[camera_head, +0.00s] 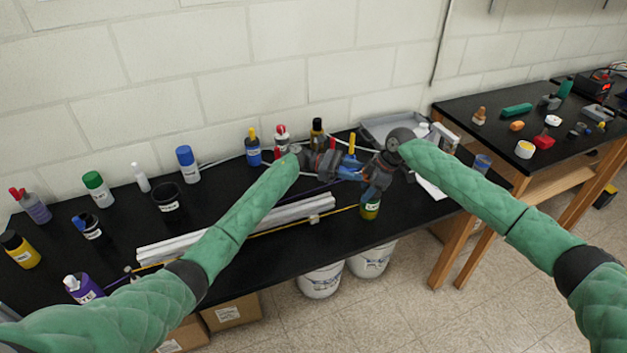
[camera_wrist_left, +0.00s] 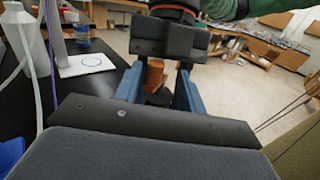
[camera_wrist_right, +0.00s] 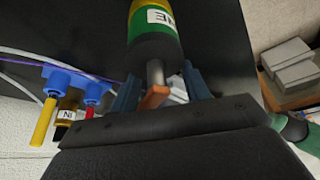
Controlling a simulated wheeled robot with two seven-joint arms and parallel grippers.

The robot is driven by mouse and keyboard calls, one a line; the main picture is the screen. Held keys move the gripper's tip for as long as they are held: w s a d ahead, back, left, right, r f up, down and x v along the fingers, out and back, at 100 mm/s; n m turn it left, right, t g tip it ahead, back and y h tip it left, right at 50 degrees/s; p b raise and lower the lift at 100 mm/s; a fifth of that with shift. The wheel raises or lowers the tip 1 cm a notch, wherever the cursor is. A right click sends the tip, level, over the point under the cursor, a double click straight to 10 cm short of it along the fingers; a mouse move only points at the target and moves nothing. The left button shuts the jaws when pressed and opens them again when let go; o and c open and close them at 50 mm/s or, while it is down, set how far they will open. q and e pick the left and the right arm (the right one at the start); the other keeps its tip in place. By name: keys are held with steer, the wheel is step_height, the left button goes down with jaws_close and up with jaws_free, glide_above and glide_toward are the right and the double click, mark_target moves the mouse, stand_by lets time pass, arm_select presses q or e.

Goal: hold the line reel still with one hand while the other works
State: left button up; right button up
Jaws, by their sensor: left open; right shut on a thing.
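The line reel (camera_head: 371,208) looks like a small yellow-and-green cylinder with a white label, near the table's front edge. In the right wrist view the reel (camera_wrist_right: 155,50) has a grey stem and an orange block at its near end. My right gripper (camera_head: 373,190) is above it, its blue fingers (camera_wrist_right: 158,92) shut at the stem and block. My left gripper (camera_head: 352,173) is open beside the right one, pointing right. In the left wrist view an orange-brown block (camera_wrist_left: 154,76) sits between its spread fingers; I cannot tell whether they touch it.
White rails (camera_head: 235,225) lie along the table front, with a thin yellow line beside them. Bottles and a dark cup (camera_head: 167,200) stand left and behind. A grey tray (camera_head: 385,128) is at the back right. A second table (camera_head: 560,125) holds small parts. White buckets (camera_head: 320,280) stand below.

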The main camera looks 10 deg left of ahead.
arm_select(q)
steer(key=shift+w+m+g, duration=0.25)
steer(key=shift+m+g, duration=0.25)
steer(key=shift+g, duration=0.3)
steer(key=s+a+n+t, duration=0.2)
steer(key=a+t, duration=0.1)
steer(key=s+a+n+t, duration=0.2)
steer(key=s+a+t, duration=0.1)
steer(key=a, duration=0.1)
steer(key=s+a+n+t+y, duration=0.1)
steer(key=s+a+n+t, duration=0.1)
steer(key=a+t, duration=0.1)
steer(key=shift+s+a+t, duration=0.25)
steer(key=shift+a+t, duration=0.05)
steer(key=shift+a, duration=0.35)
stand_by(0.6)
